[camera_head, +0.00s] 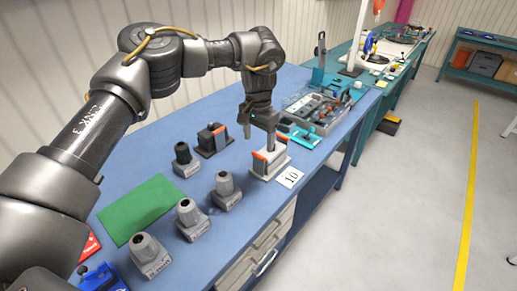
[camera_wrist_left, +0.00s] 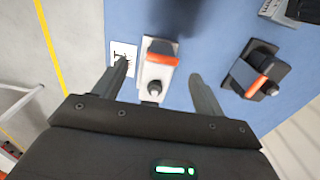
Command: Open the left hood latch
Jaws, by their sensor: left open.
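In the left wrist view an orange latch bar (camera_wrist_left: 161,59) crosses the grey hood (camera_wrist_left: 153,80). My left gripper (camera_head: 258,139) is open, pointing down just above the hood. In the left wrist view its fingers (camera_wrist_left: 158,72) are apart, one on each side of the hood, and I cannot tell whether they touch it. My right gripper is not in view.
A dark connector (camera_head: 212,138) with an orange latch stands behind and left. Several grey connector housings (camera_head: 226,190) stand nearby. A card marked 10 (camera_head: 290,178) lies beside the hood. A green mat (camera_head: 140,208) lies left; a tray of parts (camera_head: 318,108) stands right.

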